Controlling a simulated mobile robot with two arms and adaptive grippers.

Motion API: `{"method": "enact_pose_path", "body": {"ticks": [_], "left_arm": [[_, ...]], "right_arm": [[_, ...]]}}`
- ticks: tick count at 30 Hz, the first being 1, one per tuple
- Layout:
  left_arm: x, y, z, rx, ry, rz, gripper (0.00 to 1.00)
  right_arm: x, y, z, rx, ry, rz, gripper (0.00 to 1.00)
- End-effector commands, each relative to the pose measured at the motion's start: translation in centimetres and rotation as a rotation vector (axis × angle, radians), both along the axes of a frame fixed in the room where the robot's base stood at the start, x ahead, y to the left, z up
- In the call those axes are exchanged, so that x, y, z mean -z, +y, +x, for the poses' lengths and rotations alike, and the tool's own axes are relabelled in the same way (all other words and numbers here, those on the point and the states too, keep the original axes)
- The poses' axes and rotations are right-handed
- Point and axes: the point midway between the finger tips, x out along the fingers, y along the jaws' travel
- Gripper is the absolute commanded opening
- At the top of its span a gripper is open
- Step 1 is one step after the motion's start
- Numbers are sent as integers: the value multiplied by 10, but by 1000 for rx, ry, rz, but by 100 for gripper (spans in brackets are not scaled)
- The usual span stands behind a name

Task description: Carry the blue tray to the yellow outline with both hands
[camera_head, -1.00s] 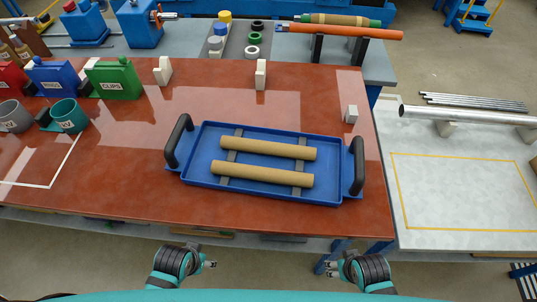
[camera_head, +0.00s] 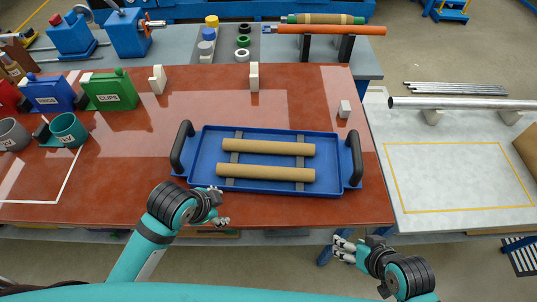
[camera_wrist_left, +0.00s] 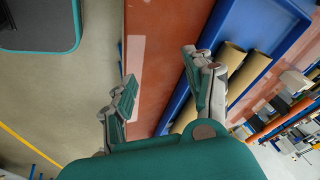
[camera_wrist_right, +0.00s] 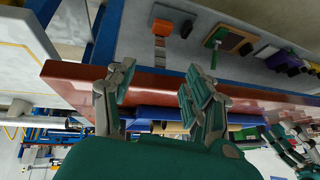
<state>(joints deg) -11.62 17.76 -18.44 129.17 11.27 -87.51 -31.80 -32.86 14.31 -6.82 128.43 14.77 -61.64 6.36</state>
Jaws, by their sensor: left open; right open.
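The blue tray (camera_head: 210,155) lies flat on the red-brown table, with a black handle at its left end (camera_head: 182,146) and another at its right end (camera_head: 355,160). Two tan tubes (camera_head: 267,147) lie in it on dark strips. My left gripper (camera_head: 220,205) is open and empty, near the table's front edge just in front of the tray's left part; the tray also shows in the left wrist view (camera_wrist_left: 222,42). My right gripper (camera_head: 340,248) is open and empty, in front of the table edge, below the tray's right end. The yellow outline (camera_head: 400,210) is on the grey table to the right.
A metal pipe (camera_head: 465,103) on supports and thin rods (camera_head: 455,88) lie behind the yellow outline, whose inside is clear. A small grey block (camera_head: 344,109) stands behind the tray's right end. Cups (camera_head: 68,130) and labelled bins (camera_head: 110,92) stand at the left.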

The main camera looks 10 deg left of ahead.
Motion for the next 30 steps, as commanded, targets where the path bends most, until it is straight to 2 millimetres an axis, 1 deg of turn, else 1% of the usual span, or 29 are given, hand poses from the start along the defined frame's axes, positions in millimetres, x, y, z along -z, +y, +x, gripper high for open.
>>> {"method": "enact_pose_path", "body": {"ticks": [1,2,5,6,8,9,11,12,14,15,18,21,24,30], "left_arm": [[-10,-2,13,111,-33,44,53],[-16,-3,20,184,-47,72,53],[-37,-6,43,473,-106,198,53],[-47,-5,54,610,-130,266,53],[-63,1,69,824,-154,383,53],[-74,6,78,966,-164,465,53],[-89,19,91,1168,-162,586,53],[-100,29,99,1294,-151,664,53],[-116,45,108,1466,-125,769,53],[-126,57,113,1567,-101,829,53],[-148,82,122,1770,-36,937,53],[-162,100,126,1899,15,995,53],[-169,109,127,1965,42,1019,53],[-170,110,127,1984,47,1022,53]], "right_arm": [[-2,1,4,7,-23,33,53],[-4,2,7,15,-41,60,53],[-12,4,19,50,-109,166,53],[-18,4,24,72,-141,219,53],[-27,1,33,113,-188,306,53],[-34,-2,39,144,-220,364,53],[-44,-9,48,197,-265,453,53],[-52,-15,53,234,-295,509,53],[-63,-26,61,290,-337,586,53],[-70,-33,66,328,-363,635,53],[-83,-52,75,408,-416,728,53],[-93,-67,81,466,-454,789,53],[-98,-75,84,496,-474,819,53],[-99,-77,85,505,-480,827,53]]}}
